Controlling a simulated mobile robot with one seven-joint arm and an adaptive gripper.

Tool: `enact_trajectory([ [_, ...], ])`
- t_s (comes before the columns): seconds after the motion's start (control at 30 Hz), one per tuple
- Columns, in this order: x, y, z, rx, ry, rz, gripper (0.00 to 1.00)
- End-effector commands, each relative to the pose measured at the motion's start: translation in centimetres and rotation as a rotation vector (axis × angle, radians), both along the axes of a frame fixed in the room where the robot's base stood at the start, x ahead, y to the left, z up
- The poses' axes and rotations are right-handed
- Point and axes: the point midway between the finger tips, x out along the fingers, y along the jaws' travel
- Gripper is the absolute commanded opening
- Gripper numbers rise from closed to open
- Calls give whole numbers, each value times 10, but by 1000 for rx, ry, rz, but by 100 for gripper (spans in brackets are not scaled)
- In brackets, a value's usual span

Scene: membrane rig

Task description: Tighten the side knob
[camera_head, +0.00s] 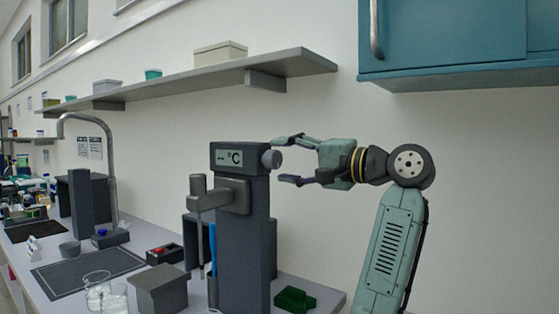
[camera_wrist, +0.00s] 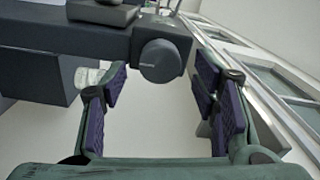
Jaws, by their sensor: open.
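The side knob (camera_head: 271,159) is a round grey knob on the right side of the dark grey rig column (camera_head: 243,240), near its top beside the °C display (camera_head: 234,158). In the wrist view the knob (camera_wrist: 160,61) sits at upper centre, just beyond the fingertips. My gripper (camera_head: 283,160) comes from the right, level with the knob. Its two fingers are spread, one above and one below the knob's height. In the wrist view my gripper (camera_wrist: 161,90) is open, its purple pads either side of empty space. No contact with the knob is visible.
A wall shelf (camera_head: 220,75) runs above the rig, and a teal cabinet (camera_head: 450,45) hangs at upper right. A green block (camera_head: 295,299) lies on the bench right of the column. Glass beakers (camera_head: 98,290) stand at left. The wall space right of the knob is free except for my arm.

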Motion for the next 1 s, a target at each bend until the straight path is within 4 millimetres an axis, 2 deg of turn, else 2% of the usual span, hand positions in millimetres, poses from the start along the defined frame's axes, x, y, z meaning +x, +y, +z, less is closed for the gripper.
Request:
enact_trajectory([
  [0.2,-28,-40,0,-1,-2,-4,54],
  [0.43,-50,-70,0,2,0,-3,54],
  [0.6,-56,-77,0,0,0,0,54],
  [1.0,-56,-78,0,0,0,-1,54],
])
